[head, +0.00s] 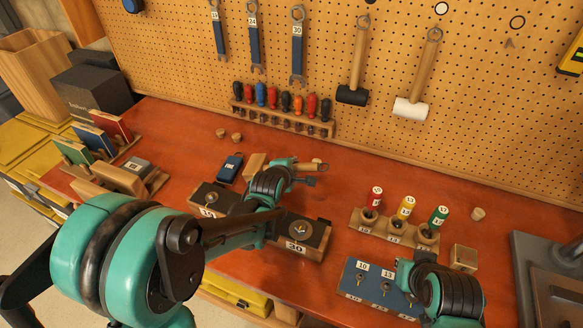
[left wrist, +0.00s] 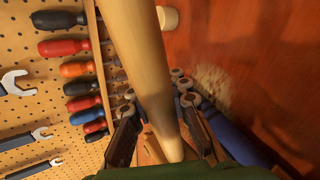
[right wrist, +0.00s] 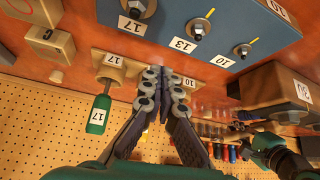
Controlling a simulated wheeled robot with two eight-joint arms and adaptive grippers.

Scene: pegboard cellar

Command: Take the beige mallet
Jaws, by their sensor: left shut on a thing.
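The beige mallet (head: 255,166) lies low over the red-brown bench, its block-shaped head to the left and its handle to the right. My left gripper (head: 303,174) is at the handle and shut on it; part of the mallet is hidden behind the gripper. In the left wrist view the pale wooden handle (left wrist: 136,65) passes between the fingers. My right gripper (head: 407,272) is over the blue numbered block. In the right wrist view its fingers (right wrist: 165,78) are together with nothing seen between them.
A black-headed mallet (head: 352,95) and a white-headed mallet (head: 410,108) hang on the pegboard beside several wrenches. A screwdriver rack (head: 285,122) runs along the bench back. Numbered blocks (head: 296,236) and a plug holder (head: 394,230) stand near the arms. Bare bench lies right of the left gripper.

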